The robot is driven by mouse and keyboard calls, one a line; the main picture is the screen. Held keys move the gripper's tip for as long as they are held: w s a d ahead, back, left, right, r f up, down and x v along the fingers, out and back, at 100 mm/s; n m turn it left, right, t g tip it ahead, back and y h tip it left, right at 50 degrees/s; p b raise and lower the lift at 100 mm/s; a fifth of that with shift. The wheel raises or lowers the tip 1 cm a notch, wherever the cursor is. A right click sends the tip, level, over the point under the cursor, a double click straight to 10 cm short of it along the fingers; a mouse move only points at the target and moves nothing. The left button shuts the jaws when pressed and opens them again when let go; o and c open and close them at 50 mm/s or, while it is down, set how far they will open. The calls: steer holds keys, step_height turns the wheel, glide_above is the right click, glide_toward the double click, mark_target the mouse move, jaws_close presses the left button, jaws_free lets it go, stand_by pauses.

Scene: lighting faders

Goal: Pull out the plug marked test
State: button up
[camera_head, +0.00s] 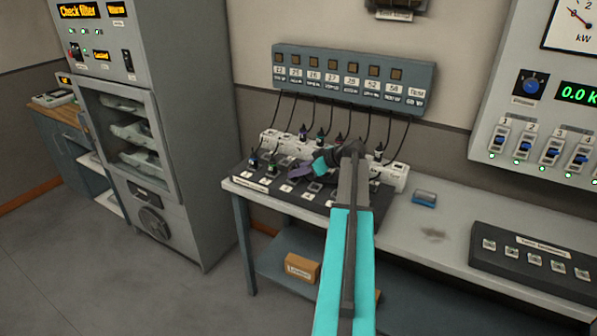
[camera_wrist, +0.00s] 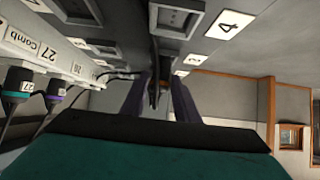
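Several dark plugs stand in a white socket strip (camera_head: 398,177) on the bench, each with a black cable running up to a blue-grey numbered panel (camera_head: 352,73). No plug is readable as test in either view; the plate at the panel's right end (camera_head: 416,92) is too small to read surely. In the wrist view a plug with a teal band (camera_wrist: 17,88) is marked 27, and a purple-banded plug (camera_wrist: 55,85) stands beside it.
The black sloped board (camera_head: 312,197) carries square sockets and number cards. A blue block (camera_head: 424,197) lies on the bench right of it. A black connector board (camera_head: 535,262) is at the bench's right. A grey cabinet (camera_head: 190,120) stands left. The bench's middle right is mostly clear.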

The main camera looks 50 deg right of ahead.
steer(key=c, duration=0.6)
steer(key=shift+o, duration=0.2)
steer(key=shift+r, duration=0.45)
steer(key=shift+r, duration=1.95)
steer(key=shift+r, duration=0.2)
